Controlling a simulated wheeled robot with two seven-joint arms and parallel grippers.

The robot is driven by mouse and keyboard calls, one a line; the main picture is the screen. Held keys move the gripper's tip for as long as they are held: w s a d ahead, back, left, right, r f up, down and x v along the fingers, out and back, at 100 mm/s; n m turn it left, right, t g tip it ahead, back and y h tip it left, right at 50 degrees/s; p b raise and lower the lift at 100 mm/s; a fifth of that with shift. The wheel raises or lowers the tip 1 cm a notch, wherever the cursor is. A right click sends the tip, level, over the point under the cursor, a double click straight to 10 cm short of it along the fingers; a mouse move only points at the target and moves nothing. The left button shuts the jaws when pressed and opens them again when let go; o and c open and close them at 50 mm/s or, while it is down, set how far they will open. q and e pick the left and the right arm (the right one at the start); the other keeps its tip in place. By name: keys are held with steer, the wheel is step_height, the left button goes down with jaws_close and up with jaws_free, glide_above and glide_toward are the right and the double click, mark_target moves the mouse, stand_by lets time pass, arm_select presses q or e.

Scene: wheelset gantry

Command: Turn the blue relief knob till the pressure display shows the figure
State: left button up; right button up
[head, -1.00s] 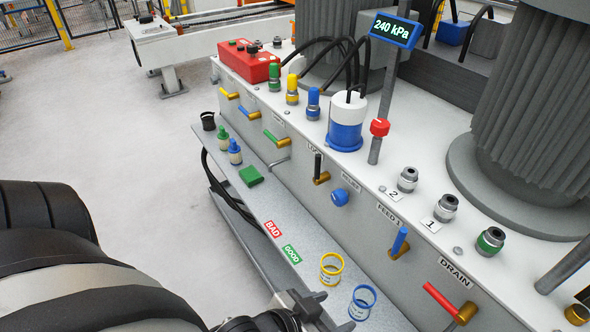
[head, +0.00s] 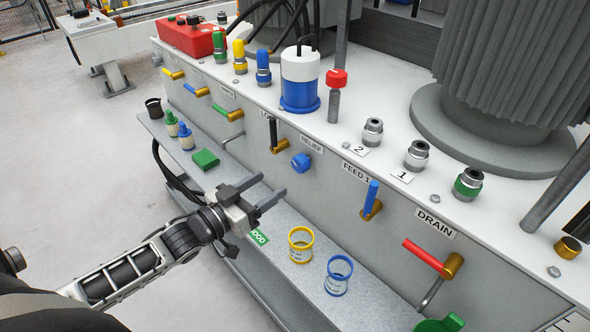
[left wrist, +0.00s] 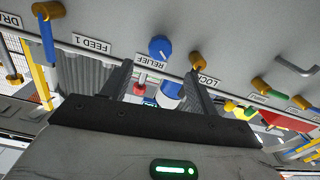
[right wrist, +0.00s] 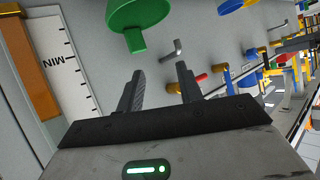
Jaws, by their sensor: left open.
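The blue relief knob (head: 301,162) sits on the front face of the gantry panel under the RELIEF label (head: 311,143). My left gripper (head: 273,185) is open and empty, just left of and below the knob, apart from it. In the left wrist view the blue knob (left wrist: 159,48) lies between and beyond the spread fingers (left wrist: 158,72). The pressure display is out of the head view, so its figure cannot be read. My right gripper (right wrist: 160,74) shows only in its own wrist view, open and empty, below a green round part (right wrist: 138,14).
A black-handled lever (head: 274,135) is close left of the knob, and the blue FEED 1 lever (head: 371,198) is to its right. The red DRAIN lever (head: 426,252) is further right. A yellow ring cup (head: 300,245) and a blue one (head: 338,275) stand on the ledge below.

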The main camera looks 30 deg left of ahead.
mark_target(297, 167)
arm_select(q)
steer(key=b+x, duration=0.1)
steer(key=x, duration=0.7)
steer(key=shift+f, duration=0.1)
steer(key=shift+w+d, duration=0.2)
steer(key=shift+w, duration=0.45)
arm_select(e)
steer(key=shift+a+f+g, duration=0.15)
steer(key=shift+f, duration=0.4)
steer(key=shift+a+f+g, duration=0.15)
steer(key=shift+f, duration=0.4)
arm_select(q)
steer(key=c, duration=1)
arm_select(e)
steer(key=shift+w, duration=0.1)
